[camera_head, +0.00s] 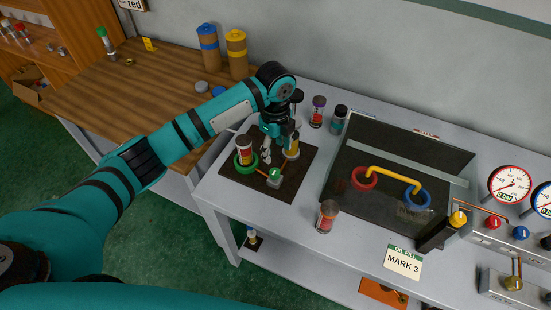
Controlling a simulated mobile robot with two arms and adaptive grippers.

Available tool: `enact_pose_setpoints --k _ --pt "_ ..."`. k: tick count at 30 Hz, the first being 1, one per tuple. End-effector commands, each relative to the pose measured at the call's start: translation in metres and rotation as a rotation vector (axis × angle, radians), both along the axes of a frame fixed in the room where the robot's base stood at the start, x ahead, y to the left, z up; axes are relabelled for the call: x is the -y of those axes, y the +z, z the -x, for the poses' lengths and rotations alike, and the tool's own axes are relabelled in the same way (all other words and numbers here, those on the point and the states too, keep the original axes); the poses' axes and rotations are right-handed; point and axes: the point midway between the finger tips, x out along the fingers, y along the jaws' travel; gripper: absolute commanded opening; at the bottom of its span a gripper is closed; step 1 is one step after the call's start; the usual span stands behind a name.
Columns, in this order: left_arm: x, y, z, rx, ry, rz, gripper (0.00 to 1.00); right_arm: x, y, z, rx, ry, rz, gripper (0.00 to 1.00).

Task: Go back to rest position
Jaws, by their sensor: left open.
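My left arm reaches in from the left over the grey bench (290,212). My left gripper (268,154) points down over a dark square mat (286,189) and is open. A jar with a red and white label (244,150) stands by a green ring (246,168) on the mat, left of the gripper. A yellow jar (293,145) stands close on the gripper's right; I cannot tell whether they touch. My right gripper is not in view.
Two small jars (317,112) (338,120) stand behind the mat, and another (327,216) near the front edge. A wooden table (130,88) adjoins the left.

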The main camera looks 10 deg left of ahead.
Motion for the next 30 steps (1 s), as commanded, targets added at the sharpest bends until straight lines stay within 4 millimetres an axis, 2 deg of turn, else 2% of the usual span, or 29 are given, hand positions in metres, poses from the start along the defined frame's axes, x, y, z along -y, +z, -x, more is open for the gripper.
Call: enact_pose_setpoints --k 3,6,23,26,30 --pt "0.000 0.012 0.000 0.001 0.000 0.000 0.53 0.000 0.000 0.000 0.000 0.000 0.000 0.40" --pt "0.000 0.016 0.000 0.000 0.000 -0.001 0.53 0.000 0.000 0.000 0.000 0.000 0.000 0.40" --pt "0.003 0.013 0.003 -0.001 0.005 0.004 0.53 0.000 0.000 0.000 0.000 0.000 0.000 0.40" --pt "0.015 -0.002 0.018 0.000 0.040 0.034 0.53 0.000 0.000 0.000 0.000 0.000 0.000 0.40" --pt "0.045 -0.035 0.063 0.008 0.195 0.130 0.53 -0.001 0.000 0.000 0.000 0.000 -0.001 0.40"
